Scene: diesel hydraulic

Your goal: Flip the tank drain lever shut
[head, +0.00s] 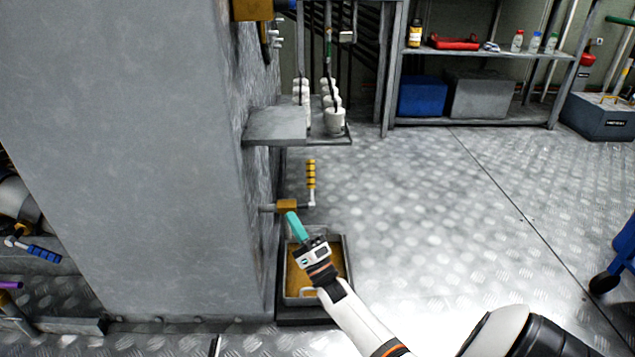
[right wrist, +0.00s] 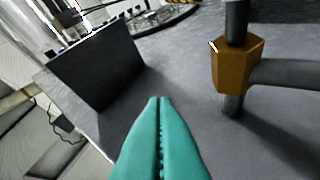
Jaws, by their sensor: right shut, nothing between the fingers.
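The tank drain lever (head: 311,174) has a yellow and black striped handle standing upright, to the right of the brass drain valve (head: 286,205) low on the tank's side. My right gripper (head: 290,214), with teal fingers, is shut and empty, just below the brass valve in the head view. In the right wrist view the shut fingertips (right wrist: 159,100) point toward the tank wall, and the brass valve body (right wrist: 238,64) is up and to the right, apart from them. The striped handle cannot be made out there. My left gripper is not in view.
A tray (head: 346,262) with brown liquid sits on the floor under the valve. A storage rack (head: 470,122) stands behind.

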